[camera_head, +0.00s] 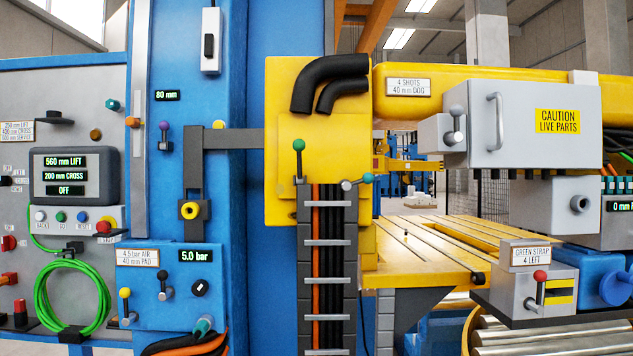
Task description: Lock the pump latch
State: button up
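No part in the head view carries a readable pump label, so I cannot tell which one is the pump latch. Small ball-knob levers show: a purple one (164,134) on the blue column, a green one (299,155) on the yellow head plate, and a green one (361,182) beside the cable chain. A grey-knobbed lever (456,122) stands on the box left of the caution door. A red-knobbed lever (538,288) is on the green strap box. Yellow (126,304) and black (163,285) levers are on the air panel. My gripper is not in view.
The blue air panel (185,290) reads 5.0 bar. A grey control panel (75,175) with a green hose coil (40,295) stands left. The cable chain (328,270) hangs centrally. A slotted yellow table (430,250) and rollers (560,338) lie right. The caution door (525,125) has a protruding handle.

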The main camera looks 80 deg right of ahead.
aim_at(367, 178)
jog(key=u, duration=0.05)
jog(key=k, duration=1.2)
jog(key=z, duration=1.3)
